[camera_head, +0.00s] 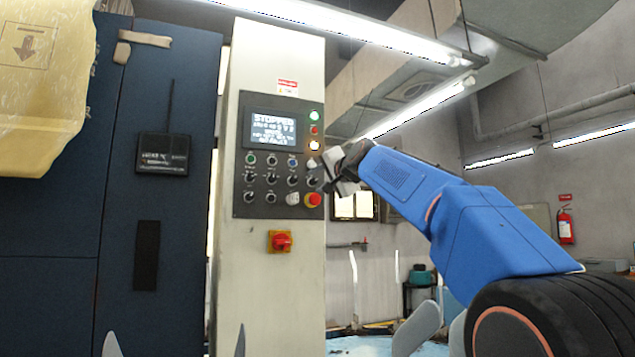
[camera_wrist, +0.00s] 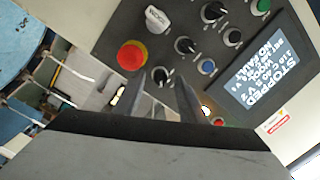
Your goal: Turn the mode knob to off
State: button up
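The dark control panel (camera_head: 240,207) carries several knobs with labels too small to read, so I cannot tell for sure which is the mode knob. A black knob (camera_wrist: 162,76) sits beside the red mushroom button (camera_wrist: 131,55); in the head view this knob (camera_head: 312,181) is just above the button (camera_head: 314,199). My gripper (camera_wrist: 161,82) is open, its fingertips apart on either side of the black knob in the wrist view; contact is unclear. In the head view my gripper (camera_head: 331,172) is at the panel's right edge. A white lettered piece (camera_wrist: 157,18) is next to the button.
Other black knobs (camera_wrist: 186,45) and small coloured buttons crowd close by. The screen (camera_head: 273,130) reads STOPPED. A red and yellow switch (camera_head: 280,241) is below the panel. A dark blue cabinet (camera_head: 60,225) stands left. Open room lies right of the pale column (camera_head: 285,310).

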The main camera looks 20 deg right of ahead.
jog(key=shift+w, duration=0.45)
grip_shut()
